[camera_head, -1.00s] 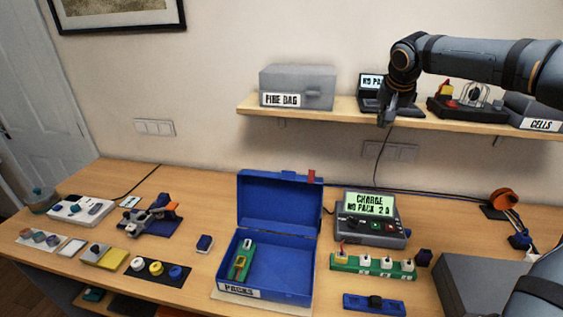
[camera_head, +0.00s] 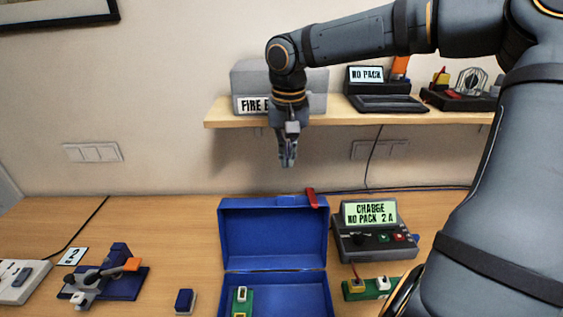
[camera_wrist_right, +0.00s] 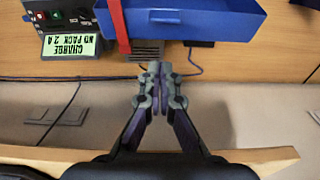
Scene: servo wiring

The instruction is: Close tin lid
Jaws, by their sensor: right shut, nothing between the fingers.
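The blue tin (camera_head: 315,290) stands on the table with its lid (camera_head: 272,235) raised upright at the back. A green pack (camera_head: 243,298) lies inside it on the left. A red tab (camera_head: 311,197) sticks up at the lid's top right corner. My right gripper (camera_head: 287,163) is shut and empty, pointing down above and behind the lid, in front of the wall. In the right wrist view the shut fingertips (camera_wrist_right: 161,66) are near the lid (camera_wrist_right: 190,22) and its red tab (camera_wrist_right: 118,25), apart from both. My left gripper is out of view.
A charger (camera_head: 375,240) stands right of the tin. A clamp-like device (camera_head: 105,280) and a small blue block (camera_head: 184,301) are on the left.

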